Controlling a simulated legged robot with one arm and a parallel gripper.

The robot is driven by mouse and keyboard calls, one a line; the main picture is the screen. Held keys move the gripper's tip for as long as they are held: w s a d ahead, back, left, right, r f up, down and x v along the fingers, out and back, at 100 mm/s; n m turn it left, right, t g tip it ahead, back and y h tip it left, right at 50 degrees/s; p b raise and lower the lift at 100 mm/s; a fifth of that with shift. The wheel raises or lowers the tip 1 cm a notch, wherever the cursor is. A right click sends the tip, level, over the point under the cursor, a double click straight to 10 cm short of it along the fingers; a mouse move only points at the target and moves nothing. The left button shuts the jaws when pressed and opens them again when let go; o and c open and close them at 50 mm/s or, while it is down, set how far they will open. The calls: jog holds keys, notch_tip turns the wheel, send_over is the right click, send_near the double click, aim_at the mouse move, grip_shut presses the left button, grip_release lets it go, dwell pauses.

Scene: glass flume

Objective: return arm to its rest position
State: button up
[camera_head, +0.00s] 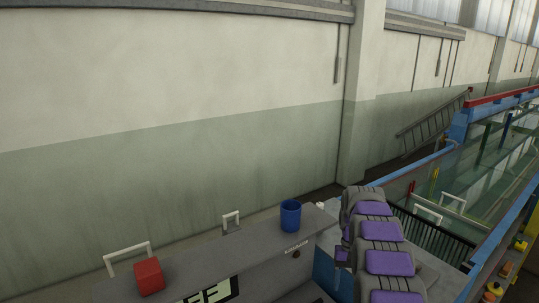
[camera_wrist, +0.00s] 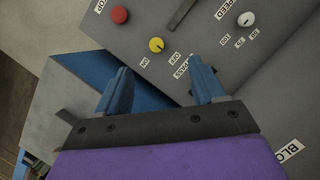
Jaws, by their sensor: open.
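My arm, grey with purple panels, rises at the lower right of the head view. My gripper (camera_wrist: 160,78) shows in the wrist view with two blue fingers spread apart and nothing between them. It is open in front of a grey control panel (camera_wrist: 260,85). In the head view the gripper is hard to make out.
A blue cup (camera_head: 291,216) and a red block (camera_head: 149,277) stand on the grey console top (camera_head: 255,243), left of my arm. The glass flume (camera_head: 490,165) with blue rails runs along the right. A ladder (camera_head: 432,124) leans on the wall behind.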

jog(key=s+a+r+n+t+b, duration=0.1)
jog(key=s+a+r+b, duration=0.3)
jog(key=s, duration=0.6)
jog(key=s+a+r+b, duration=0.1)
jog(key=s+a+r, duration=0.3)
jog(key=s, duration=0.6)
jog(key=s+a+f+b, duration=0.1)
jog(key=s+f+b, duration=0.1)
jog(key=s, duration=1)
jog(key=s+a+f+t+b, duration=0.1)
jog(key=s+f, duration=0.2)
jog(key=s, duration=0.9)
jog(key=shift+f+n+h+b, duration=0.3)
jog(key=shift+f+n+b, duration=0.05)
jog(key=shift+n, duration=0.05)
